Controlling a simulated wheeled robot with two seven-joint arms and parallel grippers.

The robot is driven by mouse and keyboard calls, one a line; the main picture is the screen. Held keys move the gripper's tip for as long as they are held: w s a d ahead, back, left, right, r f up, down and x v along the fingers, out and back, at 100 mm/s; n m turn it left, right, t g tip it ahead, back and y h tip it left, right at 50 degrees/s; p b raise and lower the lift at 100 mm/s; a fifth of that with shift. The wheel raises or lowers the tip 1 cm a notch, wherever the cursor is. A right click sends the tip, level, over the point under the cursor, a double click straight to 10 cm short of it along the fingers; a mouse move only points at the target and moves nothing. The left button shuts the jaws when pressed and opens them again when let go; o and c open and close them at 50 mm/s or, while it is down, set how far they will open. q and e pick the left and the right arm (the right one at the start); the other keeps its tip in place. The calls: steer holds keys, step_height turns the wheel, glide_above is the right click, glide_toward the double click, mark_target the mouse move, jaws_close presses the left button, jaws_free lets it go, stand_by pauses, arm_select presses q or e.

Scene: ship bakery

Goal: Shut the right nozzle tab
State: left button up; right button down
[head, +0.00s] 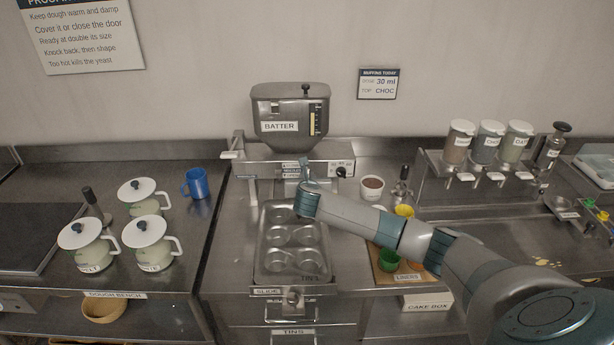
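The batter machine (290,112) stands at the back middle of the bench, with a grey hopper on a steel body (262,153). Small labels (291,165) sit on its front, above where the nozzles are. My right gripper (304,168) comes in from the right and is right at the front of the machine, under its body. The nozzle tabs are too small and too covered by my gripper and wrist to make out. I cannot tell whether my fingers touch a tab or whether they are open. My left gripper is out of the picture.
A muffin tin (262,240) lies on the slide below the machine, partly under my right arm. A brown bowl (372,187), a metal tool and coloured liners (388,260) stand to the right. White-lidded jugs (145,232) and a blue mug (196,183) are on the left.

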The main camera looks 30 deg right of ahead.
steer(key=shift+w+d+r+g+y, duration=0.15)
steer(key=shift+w+r+g+y, duration=0.1)
steer(key=shift+r+g+y, duration=0.6)
steer(key=shift+w+d+r+g+y, duration=0.2)
steer(key=shift+r+g+y, duration=0.2)
steer(key=shift+g, duration=0.75)
steer(key=c, duration=1.7)
jaws_free()
steer(key=shift+f, duration=0.1)
steer(key=shift+a, duration=0.1)
steer(key=shift+b+v, duration=3.05)
steer(key=shift+v, duration=5.6)
